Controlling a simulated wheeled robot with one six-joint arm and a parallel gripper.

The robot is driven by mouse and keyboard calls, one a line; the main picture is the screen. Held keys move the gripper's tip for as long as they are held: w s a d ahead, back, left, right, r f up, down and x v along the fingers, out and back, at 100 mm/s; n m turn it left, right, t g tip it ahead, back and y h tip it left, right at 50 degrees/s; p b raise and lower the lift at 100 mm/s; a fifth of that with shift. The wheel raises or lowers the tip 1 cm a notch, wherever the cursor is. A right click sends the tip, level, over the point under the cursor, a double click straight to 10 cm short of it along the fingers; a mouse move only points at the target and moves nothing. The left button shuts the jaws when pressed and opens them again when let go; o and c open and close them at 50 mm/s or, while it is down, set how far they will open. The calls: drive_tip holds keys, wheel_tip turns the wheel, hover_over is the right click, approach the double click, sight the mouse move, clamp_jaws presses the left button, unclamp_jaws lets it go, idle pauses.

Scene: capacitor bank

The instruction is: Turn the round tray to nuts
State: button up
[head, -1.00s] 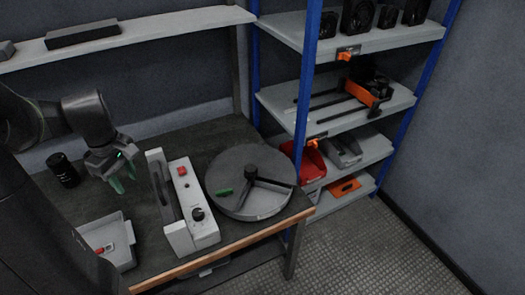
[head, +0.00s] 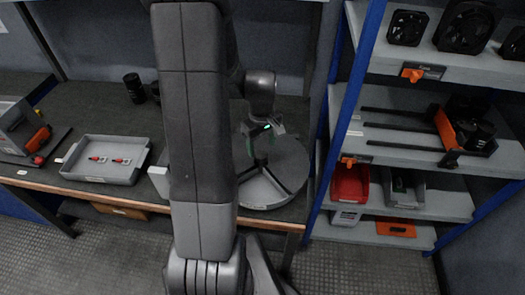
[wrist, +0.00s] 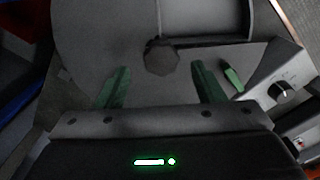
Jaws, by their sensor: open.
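The round grey tray (head: 293,170) sits at the right end of the bench, partly hidden by my arm in the head view. In the wrist view the tray (wrist: 100,25) shows dark dividers and a dark central hub (wrist: 161,58). A small green piece (wrist: 233,78) lies on or at the tray, right of my fingers. My gripper (head: 262,140) is over the tray. In the wrist view its green fingers (wrist: 162,87) are apart and empty, one on each side of the hub's near side. I cannot tell whether they touch anything. No nuts can be made out.
A control box (wrist: 283,92) with a dial stands close beside the tray, mostly hidden by my arm in the head view. A grey bin (head: 105,175) with two small red-marked parts sits left. A blue-post shelf rack (head: 345,110) stands close on the right.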

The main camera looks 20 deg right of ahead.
sight(261, 154)
drive_tip(key=shift+a+f, duration=0.1)
drive_tip(key=shift+f, duration=1.75)
clamp_jaws()
